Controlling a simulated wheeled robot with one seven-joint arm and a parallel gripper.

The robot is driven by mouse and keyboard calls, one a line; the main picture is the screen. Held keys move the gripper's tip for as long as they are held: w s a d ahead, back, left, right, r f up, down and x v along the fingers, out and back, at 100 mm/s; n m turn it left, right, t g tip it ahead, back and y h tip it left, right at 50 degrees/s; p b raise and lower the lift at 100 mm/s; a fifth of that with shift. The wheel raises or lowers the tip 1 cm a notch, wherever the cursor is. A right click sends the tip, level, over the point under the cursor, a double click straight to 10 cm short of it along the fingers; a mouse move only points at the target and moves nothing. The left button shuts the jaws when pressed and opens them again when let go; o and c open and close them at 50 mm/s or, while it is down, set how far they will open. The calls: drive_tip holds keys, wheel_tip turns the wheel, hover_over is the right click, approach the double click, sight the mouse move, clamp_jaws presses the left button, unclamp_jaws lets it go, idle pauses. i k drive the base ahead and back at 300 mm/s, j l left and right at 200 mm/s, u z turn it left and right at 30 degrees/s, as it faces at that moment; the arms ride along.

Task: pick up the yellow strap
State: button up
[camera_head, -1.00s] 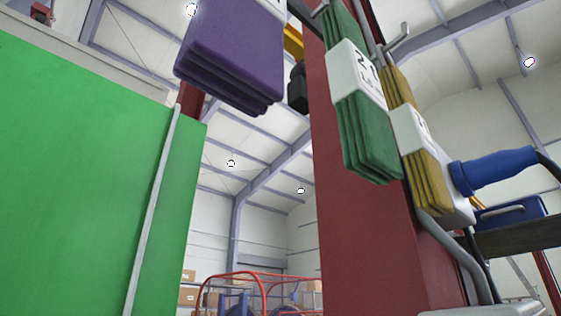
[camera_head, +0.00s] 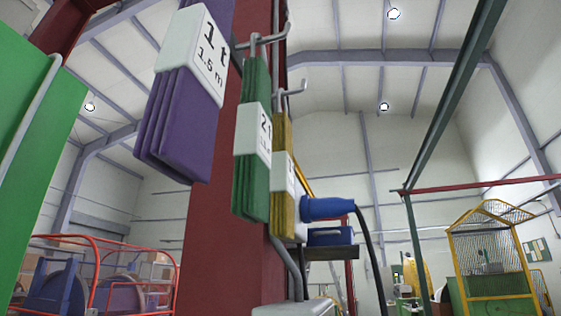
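The yellow strap (camera_head: 281,133) hangs folded from a metal hook on the red column, with a white label (camera_head: 283,172) around it. It is the rightmost of three hanging straps and is seen nearly edge-on. The green strap (camera_head: 248,188), labelled 2t, hangs just left of it and partly covers it. The purple strap (camera_head: 181,126), labelled 1t and 1.5 m, hangs farther left and nearer. My gripper is not in view.
A blue plug (camera_head: 328,208) with a black cable sits close beside the yellow strap's lower end. A blue box (camera_head: 330,236) rests on a shelf behind. The red column (camera_head: 227,240) backs the straps. A green panel (camera_head: 35,130) stands left, and a yellow mesh cage (camera_head: 490,250) stands far right.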

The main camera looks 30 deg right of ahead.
sight(282, 180)
drive_tip(key=k+l+u, duration=0.15)
drive_tip(key=l, duration=0.3)
drive_tip(key=l+u, duration=0.15)
drive_tip(key=l, duration=0.25)
drive_tip(key=k+l+u, duration=0.15)
drive_tip(key=l, duration=0.25)
drive_tip(key=k+l+u, duration=0.15)
drive_tip(key=l, duration=0.25)
drive_tip(key=k+l+u, duration=0.15)
drive_tip(key=l, duration=0.2)
drive_tip(key=k+l+u, duration=0.15)
drive_tip(key=k+l, duration=0.1)
drive_tip(key=l, duration=0.1)
